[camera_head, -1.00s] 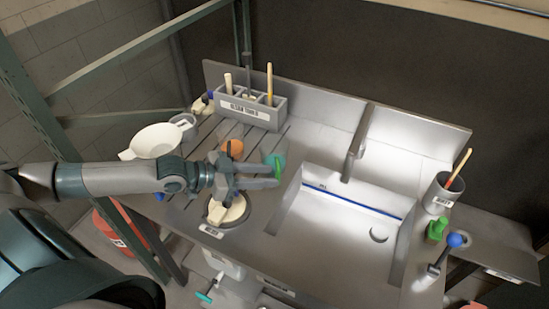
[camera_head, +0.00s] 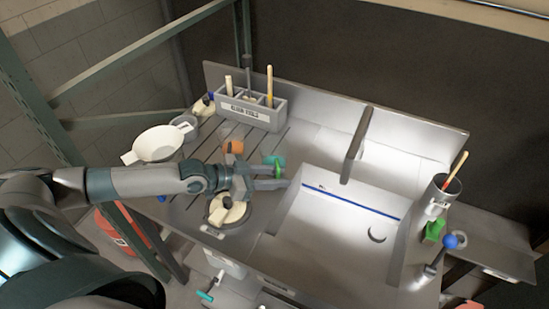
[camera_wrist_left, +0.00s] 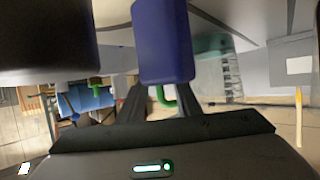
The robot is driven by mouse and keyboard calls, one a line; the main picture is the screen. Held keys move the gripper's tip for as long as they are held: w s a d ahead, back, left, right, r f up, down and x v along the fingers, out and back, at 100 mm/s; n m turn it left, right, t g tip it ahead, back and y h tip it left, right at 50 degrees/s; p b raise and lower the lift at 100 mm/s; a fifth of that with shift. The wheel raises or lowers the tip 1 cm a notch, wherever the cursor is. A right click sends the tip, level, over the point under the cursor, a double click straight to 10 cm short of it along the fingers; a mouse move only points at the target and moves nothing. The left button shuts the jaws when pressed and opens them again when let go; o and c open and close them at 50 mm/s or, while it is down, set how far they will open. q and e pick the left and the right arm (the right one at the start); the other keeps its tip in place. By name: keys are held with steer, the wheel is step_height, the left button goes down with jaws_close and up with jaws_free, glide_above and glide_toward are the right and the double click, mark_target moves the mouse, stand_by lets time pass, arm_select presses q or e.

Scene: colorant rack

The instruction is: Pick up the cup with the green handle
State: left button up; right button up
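The cup with the green handle (camera_head: 273,160) is a small teal cup on the counter, just left of the sink basin. Its bright green handle (camera_head: 279,171) shows at the fingertips of my left gripper (camera_head: 280,177). The gripper's two fingers are apart and point right, and the handle lies at or between their tips. I cannot tell whether they touch it. In the left wrist view the green handle (camera_wrist_left: 165,97) shows behind a blue-violet block (camera_wrist_left: 163,42), which hides part of the view. A teal see-through shape (camera_wrist_left: 211,45) sits beside it. My right gripper is not in view.
A grey tool holder (camera_head: 252,112) and a white bowl (camera_head: 158,143) are farther back. The sink basin (camera_head: 335,235) is empty to the right.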

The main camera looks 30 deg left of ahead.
mark_target(278, 169)
arm_select(q)
steer(key=shift+w+d+f, duration=0.1)
steer(key=shift+w+d, duration=0.05)
steer(key=shift+d, duration=0.05)
steer(key=shift+c, duration=0.3)
jaws_close()
steer(key=shift+r, duration=0.2)
stand_by(0.3)
steer(key=shift+r+b, duration=0.65)
steer(key=shift+r, duration=1.1)
steer(key=s+d+r+b, duration=0.2)
steer(key=s+d+r, duration=0.2)
steer(key=d+r, duration=0.3)
steer(key=shift+s+d, duration=0.2)
steer(key=shift+d, duration=1.6)
